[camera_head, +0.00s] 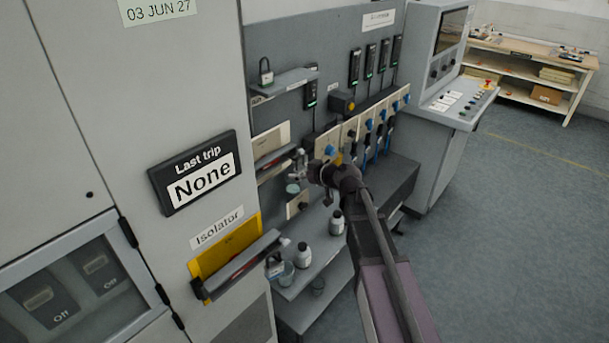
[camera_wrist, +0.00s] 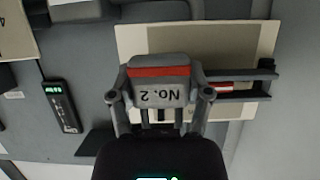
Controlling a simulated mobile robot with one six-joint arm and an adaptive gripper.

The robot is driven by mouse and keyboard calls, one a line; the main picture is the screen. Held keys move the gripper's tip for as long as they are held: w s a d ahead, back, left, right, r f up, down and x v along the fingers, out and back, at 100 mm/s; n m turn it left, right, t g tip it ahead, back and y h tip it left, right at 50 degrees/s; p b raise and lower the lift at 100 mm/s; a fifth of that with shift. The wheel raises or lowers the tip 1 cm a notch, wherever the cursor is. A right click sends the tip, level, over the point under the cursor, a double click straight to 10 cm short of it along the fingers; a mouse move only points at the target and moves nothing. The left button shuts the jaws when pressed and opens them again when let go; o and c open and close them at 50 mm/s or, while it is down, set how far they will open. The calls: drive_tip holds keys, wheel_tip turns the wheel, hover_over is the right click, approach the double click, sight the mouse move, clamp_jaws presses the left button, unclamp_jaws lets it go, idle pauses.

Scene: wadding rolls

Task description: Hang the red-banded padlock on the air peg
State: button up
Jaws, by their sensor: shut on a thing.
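The red-banded padlock (camera_wrist: 160,86) is in the wrist view, a grey body with a red band and "No. 2" reading upside down. My gripper (camera_wrist: 160,98) is shut on it, one finger at each side. Its shackle is mostly hidden by the body and gripper. Behind it is a cream plate (camera_wrist: 210,36) with a dark bar and end knob (camera_wrist: 265,66) beside a red-and-white strip; the plate also shows in the head view (camera_head: 270,138). I cannot read a label naming the air peg. In the head view my gripper (camera_head: 306,168) is in front of the panel, near this plate.
A row of blue-fitted plates (camera_head: 352,130) lies right of my gripper. Open floor is at the right.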

drive_tip(key=shift+b+x, duration=0.5)
drive_tip(key=shift+x, duration=1.3)
drive_tip(key=shift+a+r, duration=0.1)
drive_tip(key=shift+a, duration=0.05)
drive_tip(key=o, duration=1.3)
